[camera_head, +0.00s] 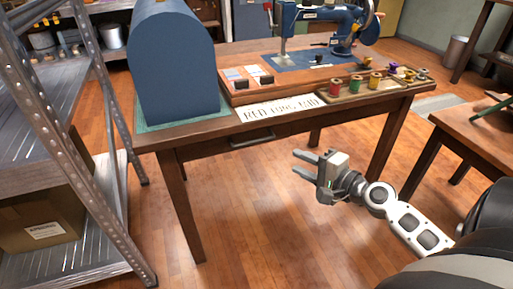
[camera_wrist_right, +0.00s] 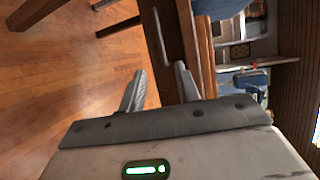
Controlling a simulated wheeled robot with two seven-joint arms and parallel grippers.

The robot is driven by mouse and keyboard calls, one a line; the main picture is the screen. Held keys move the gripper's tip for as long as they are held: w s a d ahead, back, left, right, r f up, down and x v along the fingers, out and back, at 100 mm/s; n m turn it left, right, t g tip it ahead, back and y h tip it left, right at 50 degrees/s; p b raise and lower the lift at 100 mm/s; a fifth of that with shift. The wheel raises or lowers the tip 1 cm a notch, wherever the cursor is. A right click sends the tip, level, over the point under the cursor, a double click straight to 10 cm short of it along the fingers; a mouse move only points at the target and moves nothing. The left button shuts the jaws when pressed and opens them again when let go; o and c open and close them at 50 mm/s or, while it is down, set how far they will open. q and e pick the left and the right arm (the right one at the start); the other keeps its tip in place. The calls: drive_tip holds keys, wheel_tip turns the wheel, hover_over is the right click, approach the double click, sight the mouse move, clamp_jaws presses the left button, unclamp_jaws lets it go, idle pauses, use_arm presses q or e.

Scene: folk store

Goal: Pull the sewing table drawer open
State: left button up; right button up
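The wooden sewing table (camera_head: 165,136) stands in the middle of the head view. Its drawer (camera_head: 225,144) is in the front side and looks shut. A dark bar handle (camera_head: 252,138) shows on the drawer front, below the paper sign. My right gripper (camera_head: 296,162) is open and empty, in front of the table, to the right of the handle and apart from it. In the right wrist view its two fingers (camera_wrist_right: 160,68) are spread, with the handle (camera_wrist_right: 160,36) beyond them. My left gripper is not in view.
A blue domed case (camera_head: 175,65), a sewing machine (camera_head: 330,20) and a spool tray (camera_head: 360,90) sit on the tabletop. A metal shelf (camera_head: 95,130) stands close on the left. Another table (camera_head: 475,125) is at the right. The floor before the drawer is clear.

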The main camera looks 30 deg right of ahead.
drive_tip(key=x, duration=1.4)
drive_tip(key=shift+w, duration=0.35)
drive_tip(key=shift+a+f, duration=0.1)
clamp_jaws()
